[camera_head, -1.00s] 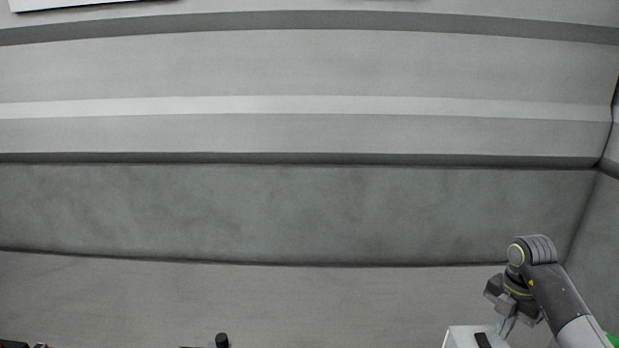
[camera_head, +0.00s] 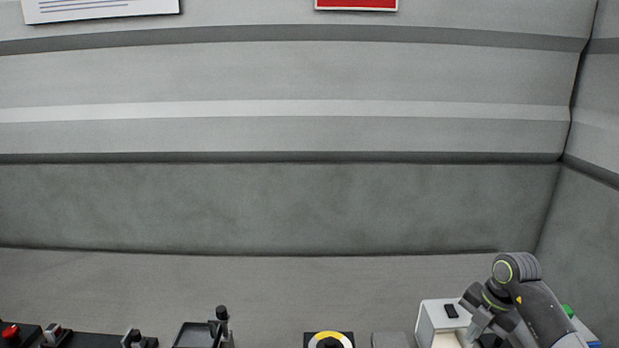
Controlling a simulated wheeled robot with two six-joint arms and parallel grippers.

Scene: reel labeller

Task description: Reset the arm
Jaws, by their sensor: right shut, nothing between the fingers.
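My right arm comes in at the lower right. My right gripper (camera_head: 476,332) is at the bottom edge, pointing down, in front of the right part of a white box (camera_head: 437,322) with a dark slot on top. It is shut, with nothing seen in it. The gap between gripper and box cannot be judged. My left arm and gripper are not in view.
Along the bottom edge stand a dark panel with a red button (camera_head: 10,331), a dark tray (camera_head: 194,336) beside a black-knobbed post (camera_head: 222,313), and a yellow-and-white ring (camera_head: 329,339) on a black base. A grey wall with two posters stands behind.

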